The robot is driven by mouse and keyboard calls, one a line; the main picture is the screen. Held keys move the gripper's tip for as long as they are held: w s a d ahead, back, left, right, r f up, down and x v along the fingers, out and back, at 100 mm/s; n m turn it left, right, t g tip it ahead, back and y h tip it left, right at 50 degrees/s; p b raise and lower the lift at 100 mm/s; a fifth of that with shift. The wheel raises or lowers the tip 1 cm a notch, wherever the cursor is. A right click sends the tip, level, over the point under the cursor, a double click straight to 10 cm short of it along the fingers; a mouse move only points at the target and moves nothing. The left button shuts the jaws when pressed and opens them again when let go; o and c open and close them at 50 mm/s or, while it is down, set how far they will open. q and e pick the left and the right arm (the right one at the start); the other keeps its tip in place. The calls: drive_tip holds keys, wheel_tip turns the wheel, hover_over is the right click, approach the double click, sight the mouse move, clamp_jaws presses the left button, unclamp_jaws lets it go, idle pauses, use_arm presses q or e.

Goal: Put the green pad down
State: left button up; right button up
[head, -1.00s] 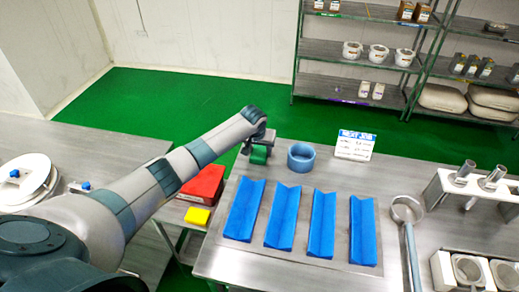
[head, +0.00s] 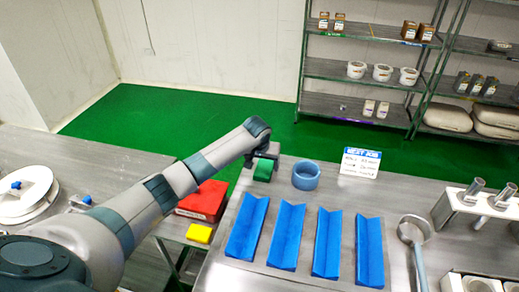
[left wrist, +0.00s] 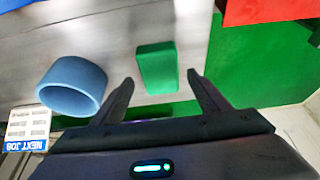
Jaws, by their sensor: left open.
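The green pad (head: 263,171) rests on the back left corner of the metal table, left of the blue ring (head: 306,176). My left gripper (head: 264,159) is right at the pad, coming from behind it. In the left wrist view the fingers (left wrist: 160,82) are open. The green pad (left wrist: 156,66) lies between and just beyond the fingertips, with a visible gap on each side. My right gripper is not in view.
Several blue trough-shaped pieces (head: 287,235) lie in a row in front. A NEXT JOB sign (head: 361,164) stands behind. A red box (head: 203,200) and a yellow block (head: 199,233) are on a lower surface to the left.

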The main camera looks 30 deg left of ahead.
use_arm(q)
drive_tip(key=b+v, duration=0.4)
drive_tip(key=v, duration=1.1)
drive_tip(key=shift+b, duration=0.4)
